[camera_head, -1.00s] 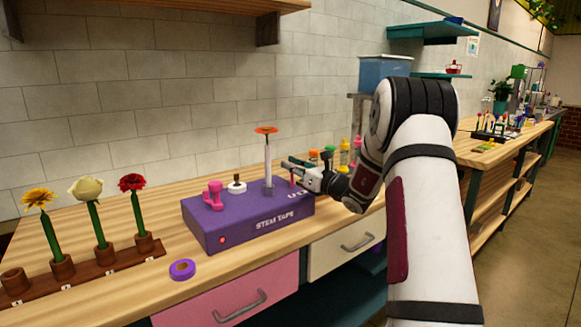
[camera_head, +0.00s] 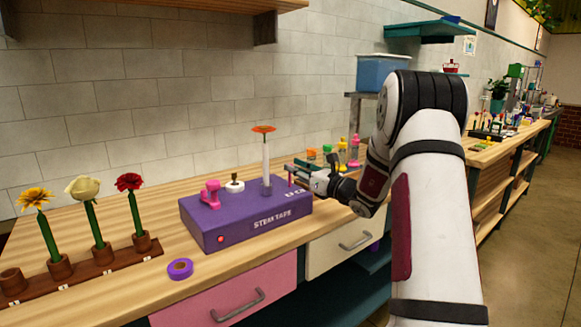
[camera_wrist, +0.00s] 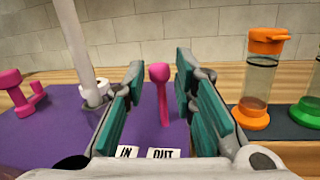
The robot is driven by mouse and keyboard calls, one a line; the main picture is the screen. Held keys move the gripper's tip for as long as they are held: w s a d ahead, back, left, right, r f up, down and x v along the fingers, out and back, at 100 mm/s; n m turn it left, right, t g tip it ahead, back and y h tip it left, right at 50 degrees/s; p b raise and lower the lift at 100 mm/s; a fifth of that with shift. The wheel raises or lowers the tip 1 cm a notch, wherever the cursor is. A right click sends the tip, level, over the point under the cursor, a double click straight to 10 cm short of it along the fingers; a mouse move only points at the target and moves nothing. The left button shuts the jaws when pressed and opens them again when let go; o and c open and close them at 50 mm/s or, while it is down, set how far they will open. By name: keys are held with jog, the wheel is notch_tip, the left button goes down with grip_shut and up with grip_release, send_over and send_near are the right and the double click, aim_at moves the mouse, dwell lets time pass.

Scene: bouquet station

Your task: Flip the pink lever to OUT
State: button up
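The pink lever (camera_wrist: 162,98) stands on the purple stem tape box (camera_head: 240,225). It has a round knob and leans slightly left in the wrist view. The IN label (camera_wrist: 126,152) and the OUT label (camera_wrist: 163,153) lie on its near side, IN on the left and OUT on the right. My gripper (camera_wrist: 160,88) is open, with its teal-padded fingers on either side of the lever and a visible gap to each. In the head view my gripper (camera_head: 296,172) is at the box's right end and mostly hides the lever.
A white tube holding an orange flower (camera_head: 264,150) stands left of my gripper. A pink tape-dispenser-like piece (camera_head: 211,195) is farther left on the box. Capped bottles (camera_wrist: 260,80) stand close on the right. A flower rack (camera_head: 100,262) and purple tape roll (camera_head: 180,268) are at left.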

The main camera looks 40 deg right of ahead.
jog(key=r+v, duration=0.1)
jog(key=v, duration=0.8)
jog(key=shift+f, duration=0.45)
jog(key=shift+s, duration=0.1)
